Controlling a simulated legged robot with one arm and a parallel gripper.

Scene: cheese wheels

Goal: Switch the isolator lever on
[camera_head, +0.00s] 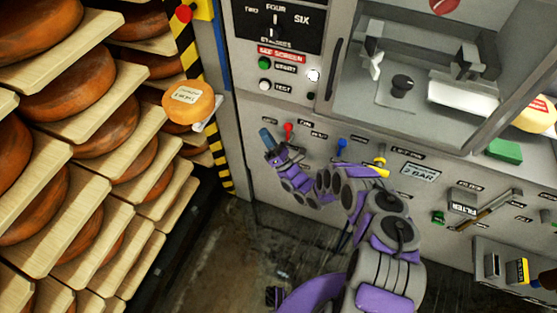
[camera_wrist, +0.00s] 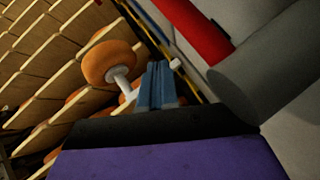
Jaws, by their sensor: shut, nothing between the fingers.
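A red-tipped lever (camera_head: 288,128) stands out from the grey machine panel, with small labels around it that I cannot read surely; I take it as the isolator lever. My gripper (camera_head: 265,136), with blue fingers, is just left of this lever, apart from it in the picture. Its fingers are shut and empty; they also show in the wrist view (camera_wrist: 157,84). In the wrist view a red bar (camera_wrist: 196,30) and a thick grey cylinder (camera_wrist: 268,68) are close by on the right, probably parts of the lever. Whether the gripper touches the lever cannot be told.
A blue lever (camera_head: 341,144) and a yellow lever (camera_head: 380,158) are on the panel to the right. Racks of cheese wheels on boards (camera_head: 115,95) fill the left. The floor (camera_head: 215,245) below is clear.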

